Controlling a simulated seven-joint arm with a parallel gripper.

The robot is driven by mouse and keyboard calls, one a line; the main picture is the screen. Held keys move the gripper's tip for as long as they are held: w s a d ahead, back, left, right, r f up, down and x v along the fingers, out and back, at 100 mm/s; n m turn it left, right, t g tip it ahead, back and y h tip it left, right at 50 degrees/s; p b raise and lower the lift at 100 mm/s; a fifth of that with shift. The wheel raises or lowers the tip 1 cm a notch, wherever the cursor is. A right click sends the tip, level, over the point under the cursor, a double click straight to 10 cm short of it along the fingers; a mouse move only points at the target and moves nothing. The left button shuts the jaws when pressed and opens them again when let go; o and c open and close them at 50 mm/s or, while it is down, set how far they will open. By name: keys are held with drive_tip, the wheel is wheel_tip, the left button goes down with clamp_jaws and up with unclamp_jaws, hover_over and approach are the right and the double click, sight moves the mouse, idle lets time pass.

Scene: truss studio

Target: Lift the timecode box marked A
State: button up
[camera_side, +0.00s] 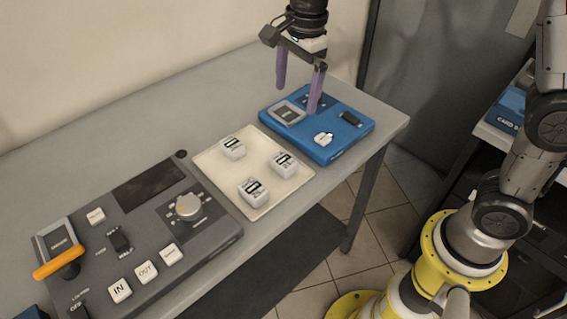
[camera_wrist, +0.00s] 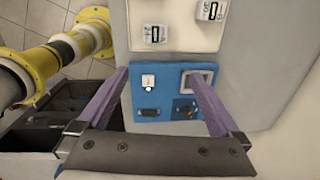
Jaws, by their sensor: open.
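Three small white boxes with black display strips sit apart on a cream tray (camera_side: 215,169): one at the back left (camera_side: 233,148), one at the right (camera_side: 283,164) and one at the front (camera_side: 253,192). Their letters are too small to read, so I cannot tell which is marked A. In the wrist view, two boxes show on the tray (camera_wrist: 184,41), one at the left (camera_wrist: 155,34) and one at the right (camera_wrist: 210,11). My gripper (camera_side: 298,98), with purple fingers, is open and empty above the blue panel, to the right of the tray. It also shows in the wrist view (camera_wrist: 155,72).
The blue panel (camera_side: 340,146) has a raised screen, a white button and a black switch. A dark grey console (camera_side: 215,232) with a knob, an orange-handled lever and several white buttons stands left of the tray. The grey table (camera_side: 150,117) is clear behind them.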

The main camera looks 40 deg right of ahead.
wheel_tip(320, 180, down, 5)
drive_tip(key=a+g, duration=0.1)
drive_tip(key=a, duration=0.1)
hover_over(283, 159)
drive_tip(key=shift+n, duration=0.3)
drive_tip(key=f, duration=0.7)
drive_tip(key=shift+d+f, duration=0.25)
drive_tip(key=shift+f, duration=0.15)
drive_tip(key=shift+a+f, duration=0.15)
drive_tip(key=shift+f, duration=1.3)
drive_tip(key=shift+a+f, duration=0.1)
drive_tip(key=shift+f, duration=1.3)
drive_tip(key=c, duration=1.4)
drive_tip(key=shift+r, duration=0.1)
